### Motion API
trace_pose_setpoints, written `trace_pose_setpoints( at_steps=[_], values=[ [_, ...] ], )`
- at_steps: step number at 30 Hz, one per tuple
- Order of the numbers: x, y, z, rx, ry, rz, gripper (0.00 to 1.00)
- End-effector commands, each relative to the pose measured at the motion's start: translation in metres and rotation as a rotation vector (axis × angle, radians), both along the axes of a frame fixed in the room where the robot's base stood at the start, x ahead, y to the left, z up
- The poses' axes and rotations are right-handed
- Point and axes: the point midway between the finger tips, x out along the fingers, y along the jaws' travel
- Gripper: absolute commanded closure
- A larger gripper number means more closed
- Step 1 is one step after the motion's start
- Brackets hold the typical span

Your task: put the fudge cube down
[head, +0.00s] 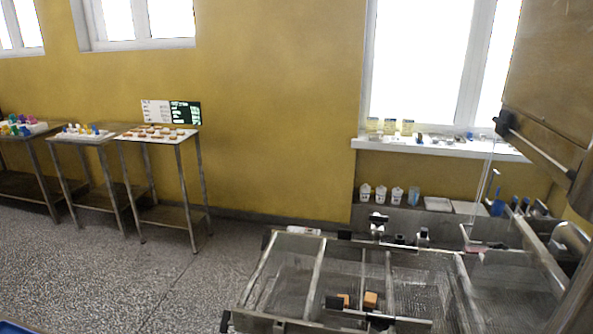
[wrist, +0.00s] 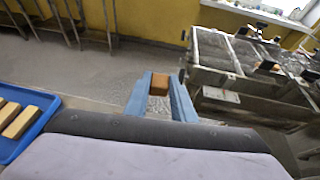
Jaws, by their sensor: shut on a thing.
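In the wrist view my gripper (wrist: 160,88) has blue fingers and is shut on a brown fudge cube (wrist: 159,84), which sits between the fingertips. The speckled floor shows behind and below the cube. The metal mesh frame (wrist: 212,78) of the enrober stands to the right, apart from the gripper. In the head view the enrober mesh (head: 420,290) lies at the lower middle, split by metal bars. Two brown cubes (head: 370,299) (head: 343,300) are at its front part, near dark fittings. I cannot make out my gripper in the head view.
A blue tray (wrist: 42,108) with tan bars is at the left of the wrist view. Steel tables (head: 172,140) with small goods stand along the yellow wall. White cups (head: 381,194) stand behind the mesh. Open floor (head: 150,285) lies left of the enrober.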

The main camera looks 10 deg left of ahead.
Motion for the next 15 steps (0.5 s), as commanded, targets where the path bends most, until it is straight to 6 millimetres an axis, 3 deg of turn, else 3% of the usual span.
trace_pose_setpoints(
  at_steps=[8, 11, 15],
  values=[
    [0.008, -0.003, -0.001, 0.000, 0.000, -0.014, 0.90],
    [0.023, -0.010, -0.001, -0.001, 0.000, -0.043, 0.90],
    [0.060, -0.029, 0.001, 0.000, 0.000, -0.114, 0.90]
  ],
)
